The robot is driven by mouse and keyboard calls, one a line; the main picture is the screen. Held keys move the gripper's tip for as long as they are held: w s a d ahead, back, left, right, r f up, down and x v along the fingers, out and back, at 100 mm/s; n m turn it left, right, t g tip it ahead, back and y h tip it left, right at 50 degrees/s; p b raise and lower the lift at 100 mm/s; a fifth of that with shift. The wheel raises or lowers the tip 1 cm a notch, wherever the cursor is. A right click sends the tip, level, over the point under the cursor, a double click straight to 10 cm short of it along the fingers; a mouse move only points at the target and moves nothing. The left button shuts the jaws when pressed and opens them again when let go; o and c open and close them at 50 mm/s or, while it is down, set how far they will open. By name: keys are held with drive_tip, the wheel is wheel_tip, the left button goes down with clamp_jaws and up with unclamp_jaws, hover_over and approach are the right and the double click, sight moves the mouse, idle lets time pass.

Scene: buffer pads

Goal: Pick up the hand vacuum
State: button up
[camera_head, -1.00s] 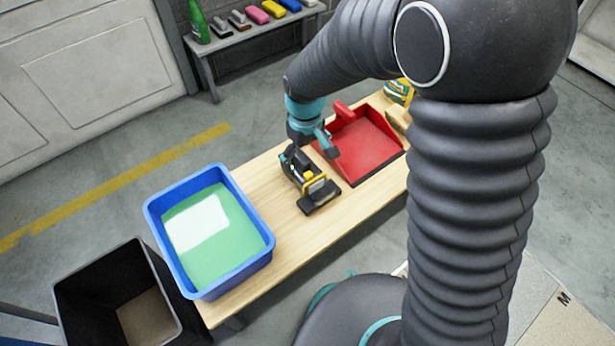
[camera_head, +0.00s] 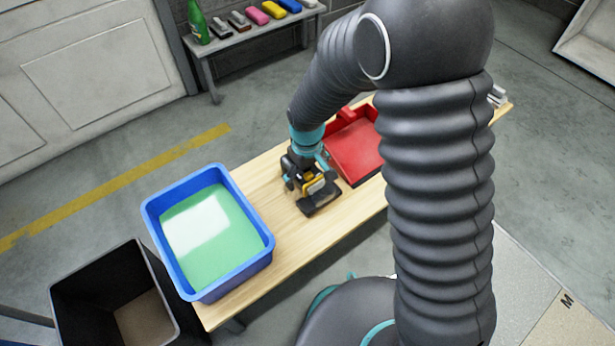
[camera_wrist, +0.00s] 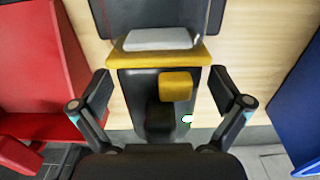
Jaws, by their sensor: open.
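The hand vacuum (camera_head: 318,190) is black with yellow parts and lies on the wooden table between the blue tub and the red dustpan. In the wrist view the hand vacuum (camera_wrist: 162,55) shows its yellow collar, yellow button and dark body in the middle. My gripper (camera_head: 305,182) is right over its rear part in the head view and hides some of it. In the wrist view my gripper (camera_wrist: 165,98) is open, with one finger on each side of the body. Gaps show between the fingers and the body. Its lower end is hidden by my gripper's base.
The blue tub (camera_head: 262,255) with green contents stands on the table (camera_head: 258,178) at left. The red dustpan (camera_head: 355,152) lies close on the right. A black bin (camera_head: 95,262) stands on the floor. A back bench (camera_head: 240,40) holds a green bottle and several small items.

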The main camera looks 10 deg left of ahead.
drive_tip(key=c, duration=1.8)
wheel_tip(320, 180, up, 4)
drive_tip(key=shift+r+p, duration=0.15)
drive_tip(key=shift+p, duration=0.2)
drive_tip(key=s+d+r, duration=0.1)
drive_tip(key=d+r, duration=0.1)
drive_tip(key=d, duration=0.1)
drive_tip(key=d+r, duration=0.2)
drive_tip(key=d, duration=0.2)
drive_tip(key=s+d+r, duration=0.1)
drive_tip(key=d+r, duration=0.1)
drive_tip(key=d, duration=0.2)
drive_tip(key=shift+s+d+r+p, duration=0.2)
drive_tip(key=shift+s+r+p, duration=0.15)
drive_tip(key=shift+r+p, duration=0.05)
